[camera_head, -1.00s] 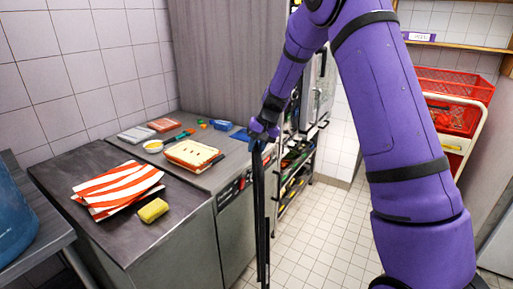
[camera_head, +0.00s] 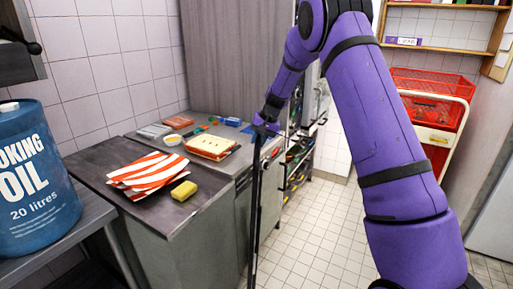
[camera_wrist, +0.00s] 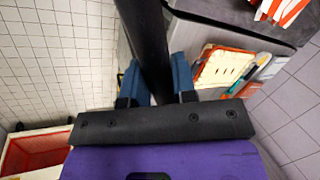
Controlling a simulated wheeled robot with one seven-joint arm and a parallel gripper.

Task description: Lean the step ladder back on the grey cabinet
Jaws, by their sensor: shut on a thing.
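The step ladder (camera_head: 256,200) shows as a thin dark upright shape, seen nearly edge-on, close in front of the counter's right end. My gripper (camera_head: 266,125) is shut on its upper part. In the wrist view, the blue fingertips (camera_wrist: 158,82) stand on either side of a dark ladder rail (camera_wrist: 145,35). The ladder leans slightly, its lower end to the left in the head view. Its feet are out of the picture, so floor contact cannot be told. A tall grey cabinet-like panel (camera_head: 235,60) rises behind the counter; a grey-fronted unit (camera_head: 180,250) stands under the worktop.
The counter holds a striped cloth (camera_head: 150,173), a yellow sponge (camera_head: 184,191) and a tray of food (camera_head: 212,146). A blue oil drum (camera_head: 35,190) stands at left. A trolley with red crates (camera_head: 432,95) is at right. The tiled floor (camera_head: 315,225) between is clear.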

